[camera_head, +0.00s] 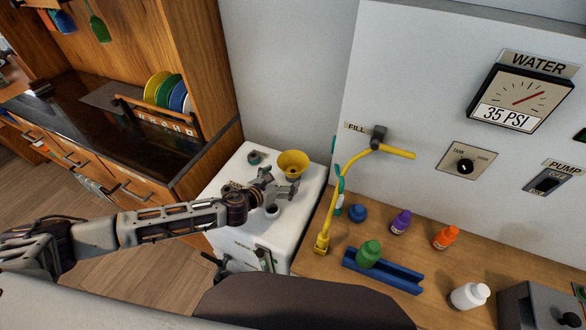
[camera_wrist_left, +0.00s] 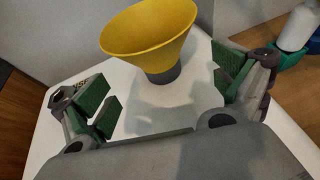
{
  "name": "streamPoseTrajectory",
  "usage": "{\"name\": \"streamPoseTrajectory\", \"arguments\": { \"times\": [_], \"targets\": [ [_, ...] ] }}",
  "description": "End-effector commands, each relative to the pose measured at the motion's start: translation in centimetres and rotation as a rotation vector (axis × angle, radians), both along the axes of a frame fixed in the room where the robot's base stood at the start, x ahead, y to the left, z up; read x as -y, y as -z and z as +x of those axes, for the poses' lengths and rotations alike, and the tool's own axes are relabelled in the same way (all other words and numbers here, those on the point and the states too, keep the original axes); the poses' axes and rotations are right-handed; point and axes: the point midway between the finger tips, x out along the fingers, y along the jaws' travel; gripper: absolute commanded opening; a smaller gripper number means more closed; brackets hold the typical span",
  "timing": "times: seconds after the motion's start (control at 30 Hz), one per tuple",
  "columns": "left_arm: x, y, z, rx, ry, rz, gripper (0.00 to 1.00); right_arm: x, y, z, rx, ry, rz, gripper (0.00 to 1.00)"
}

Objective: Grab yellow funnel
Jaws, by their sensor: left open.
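The yellow funnel (camera_head: 293,162) stands upright, wide mouth up, on the white cabinet top (camera_head: 238,166). In the left wrist view the funnel (camera_wrist_left: 150,38) shows a dark grey base, ahead of and between the spread green finger pads. My left gripper (camera_head: 277,187) is open and empty, just in front of the funnel in the head view; it also shows in the left wrist view (camera_wrist_left: 168,100). My right gripper is not in view.
A yellow hose (camera_head: 336,200) hangs right of the white cabinet. On the wooden counter are a green bottle (camera_head: 368,253) at a blue tray (camera_head: 400,277), a purple bottle (camera_head: 400,222), an orange bottle (camera_head: 446,237) and a white bottle (camera_head: 469,296). A grey wall stands behind the funnel.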

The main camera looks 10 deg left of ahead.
Motion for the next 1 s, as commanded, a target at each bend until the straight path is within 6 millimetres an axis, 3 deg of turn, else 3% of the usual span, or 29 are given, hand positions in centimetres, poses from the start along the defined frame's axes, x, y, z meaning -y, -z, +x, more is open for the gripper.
{"name": "streamPoseTrajectory", "arguments": {
  "times": [0.67, 1.0],
  "targets": [
    [0.5, 0.4, 1.0, 0.000, 0.000, -0.001, 0.97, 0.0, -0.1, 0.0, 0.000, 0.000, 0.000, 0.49],
    [1.3, 1.3, 3.1, 0.000, 0.000, -0.001, 0.97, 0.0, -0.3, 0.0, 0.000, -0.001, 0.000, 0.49]
  ]
}}
